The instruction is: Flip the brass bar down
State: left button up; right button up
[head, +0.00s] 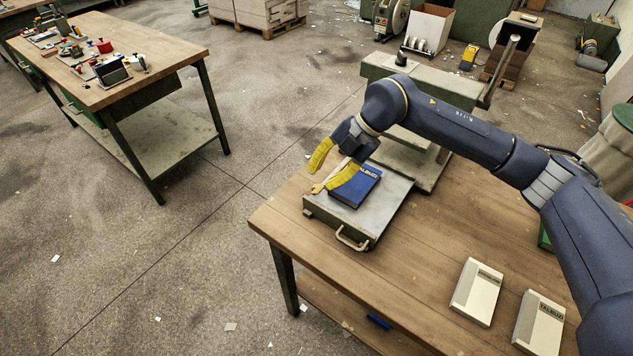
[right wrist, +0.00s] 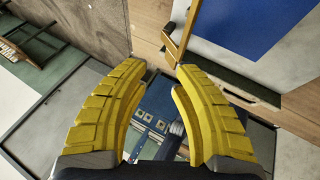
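The brass bar (right wrist: 183,30) shows in the right wrist view as a narrow, raised strip beside the blue book (right wrist: 240,24). Its near end lies just beyond my right fingertip; I cannot tell whether they touch. My right gripper (head: 320,179) has yellow fingers, spread apart with nothing between them; it also shows in the right wrist view (right wrist: 160,68). In the head view it hangs over the left edge of the grey feeder (head: 378,215), where the blue book (head: 357,187) lies flat. The bar is hard to tell from the yellow fingers there. My left gripper is out of view.
Two pale boxes (head: 477,292) (head: 539,324) lie on the wooden table (head: 420,270) at the front right. A handle (head: 352,239) sticks out from the feeder's front. A grey-green machine (head: 430,85) stands behind the feeder. Bare wood lies between feeder and boxes.

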jog(key=v, duration=0.7)
jog(key=shift+r, duration=0.15)
jog(key=shift+d, duration=0.1)
